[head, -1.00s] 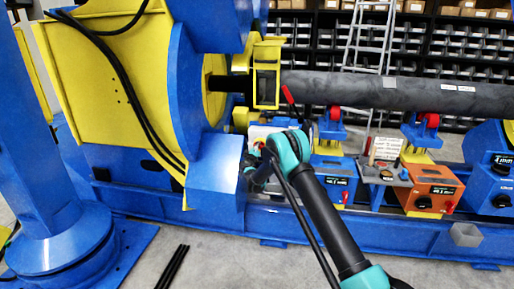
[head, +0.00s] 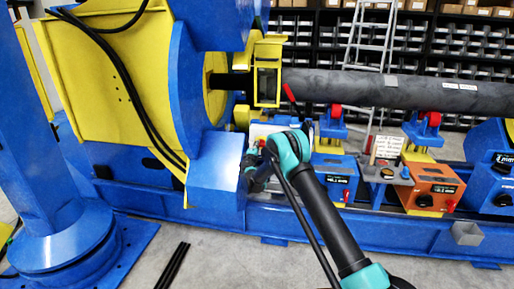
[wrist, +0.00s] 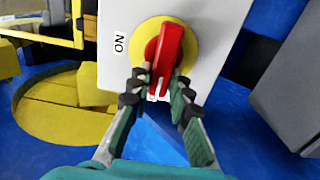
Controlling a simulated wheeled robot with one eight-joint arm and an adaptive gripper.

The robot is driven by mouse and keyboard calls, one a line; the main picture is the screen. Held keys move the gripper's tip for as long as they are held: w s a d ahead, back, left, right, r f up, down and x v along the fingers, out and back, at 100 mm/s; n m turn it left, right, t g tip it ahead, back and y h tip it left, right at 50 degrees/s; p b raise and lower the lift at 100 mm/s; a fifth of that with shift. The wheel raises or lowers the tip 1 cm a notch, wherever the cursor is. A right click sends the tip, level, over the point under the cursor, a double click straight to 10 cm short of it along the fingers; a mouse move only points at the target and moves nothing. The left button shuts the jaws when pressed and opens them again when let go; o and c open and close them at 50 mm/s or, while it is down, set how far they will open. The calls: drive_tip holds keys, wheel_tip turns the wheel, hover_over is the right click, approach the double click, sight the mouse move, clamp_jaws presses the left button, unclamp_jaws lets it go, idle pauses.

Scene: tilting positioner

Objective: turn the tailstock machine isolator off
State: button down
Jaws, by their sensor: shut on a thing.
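The isolator has a red rotary handle (wrist: 164,52) on a yellow disc (wrist: 190,45), on the face of a pale grey box (wrist: 215,18). A white "ON" label (wrist: 119,42) sits left of the disc. In the wrist view the handle stands nearly upright, its top leaning slightly right. A white mark below the handle is partly hidden by the fingers. My gripper (wrist: 160,82) is shut on the handle's lower end, one finger on each side. In the head view my gripper (head: 252,165) is at the box beside the blue headstock, mostly hidden by my arm.
A large blue and yellow positioner (head: 110,75) stands left, with a long dark pipe (head: 400,91) running right. An orange control unit (head: 430,187) and a blue one (head: 335,177) stand right of my arm. A grey box (wrist: 290,90) is close on the right in the wrist view.

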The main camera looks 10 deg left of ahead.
drive_tip(key=c, duration=1.4)
unclamp_jaws()
drive_tip(key=s, duration=1.2)
drive_tip(key=shift+a, duration=0.25)
